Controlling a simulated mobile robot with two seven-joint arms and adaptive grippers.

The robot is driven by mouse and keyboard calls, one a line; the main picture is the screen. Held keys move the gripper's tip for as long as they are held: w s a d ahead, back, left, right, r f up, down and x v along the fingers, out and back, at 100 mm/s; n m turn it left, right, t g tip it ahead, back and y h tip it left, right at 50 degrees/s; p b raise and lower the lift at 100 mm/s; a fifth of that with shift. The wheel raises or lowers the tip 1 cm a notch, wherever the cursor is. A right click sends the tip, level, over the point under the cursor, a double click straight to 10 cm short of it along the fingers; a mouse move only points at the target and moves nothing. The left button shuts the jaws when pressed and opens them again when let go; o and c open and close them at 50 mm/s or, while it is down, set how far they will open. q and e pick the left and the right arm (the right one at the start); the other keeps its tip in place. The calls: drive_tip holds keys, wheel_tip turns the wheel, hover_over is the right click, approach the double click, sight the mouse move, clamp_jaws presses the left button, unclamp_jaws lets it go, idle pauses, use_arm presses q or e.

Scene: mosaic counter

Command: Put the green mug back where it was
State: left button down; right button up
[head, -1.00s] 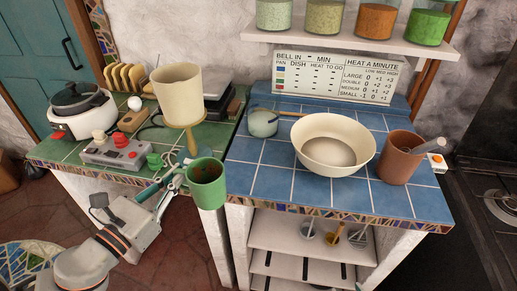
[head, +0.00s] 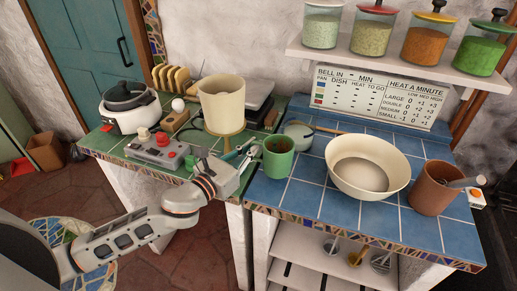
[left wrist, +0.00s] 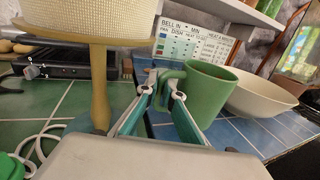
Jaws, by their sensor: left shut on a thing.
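The green mug (head: 278,158) is upright at the left part of the blue tiled counter (head: 310,197), in front of a glass jar. I cannot tell whether its base touches the tiles. My left gripper (head: 254,154) is shut on the mug's handle, on the mug's left side. In the left wrist view the fingertips (left wrist: 164,88) close on the handle of the mug (left wrist: 210,92). My right gripper is not in view.
A cream bowl (head: 367,166) and a brown pot (head: 434,188) stand to the right. The glass jar (head: 298,135) is just behind the mug. A cream lampshade-like thing on a stand (head: 222,104) is left of it. Blue tiles in front of the mug are clear.

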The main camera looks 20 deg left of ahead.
use_arm(q)
drive_tip(key=x, duration=0.3)
drive_tip(key=shift+f+b, duration=0.45)
drive_tip(key=shift+f, duration=1.25)
drive_tip(key=shift+f, duration=0.15)
drive_tip(key=c, duration=2.2)
unclamp_jaws()
drive_tip(key=shift+c, duration=0.2)
drive_tip(key=shift+s+a, duration=0.1)
drive_tip(key=b+v, duration=0.1)
drive_tip(key=v, duration=0.9)
drive_tip(key=shift+s+a+b, duration=0.1)
drive_tip(key=shift+s+b, duration=0.2)
drive_tip(key=shift+s, duration=0.05)
drive_tip(key=shift+s+a, duration=0.2)
drive_tip(key=shift+s, duration=0.4)
